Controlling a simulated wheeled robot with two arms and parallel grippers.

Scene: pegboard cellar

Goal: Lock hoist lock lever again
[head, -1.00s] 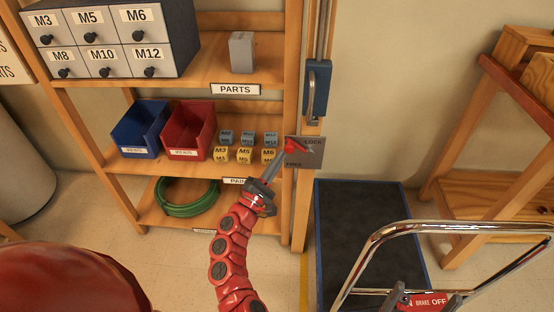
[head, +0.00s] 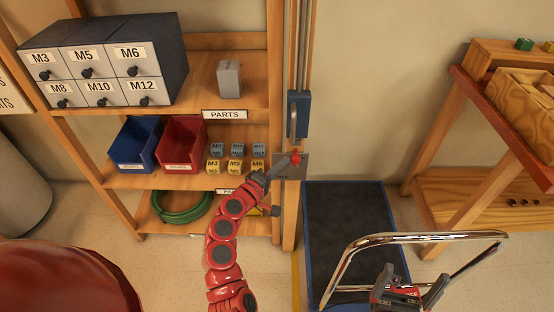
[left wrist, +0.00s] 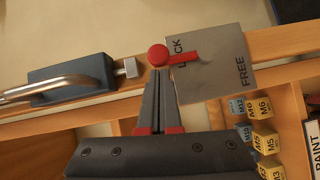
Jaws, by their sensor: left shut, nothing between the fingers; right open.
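The hoist lock lever is a short red arm with a round red knob (head: 296,157), mounted on a grey plate (head: 291,173) on the wooden post. In the left wrist view the lever (left wrist: 185,57) points along the plate towards the LOCK end, away from FREE, and its knob (left wrist: 158,55) overhangs the plate edge. It covers part of the word LOCK. My left gripper (left wrist: 160,72) is shut and empty, its fingertips right at the knob; whether they touch it I cannot tell. My right gripper (head: 408,284) is open near the cart handle.
A blue block with a metal handle (head: 298,116) sits on the post above the plate. Shelves with blue (head: 135,143) and red (head: 182,143) bins and small labelled blocks stand left. A blue-edged cart (head: 350,240) with a chrome handle (head: 420,238) stands right.

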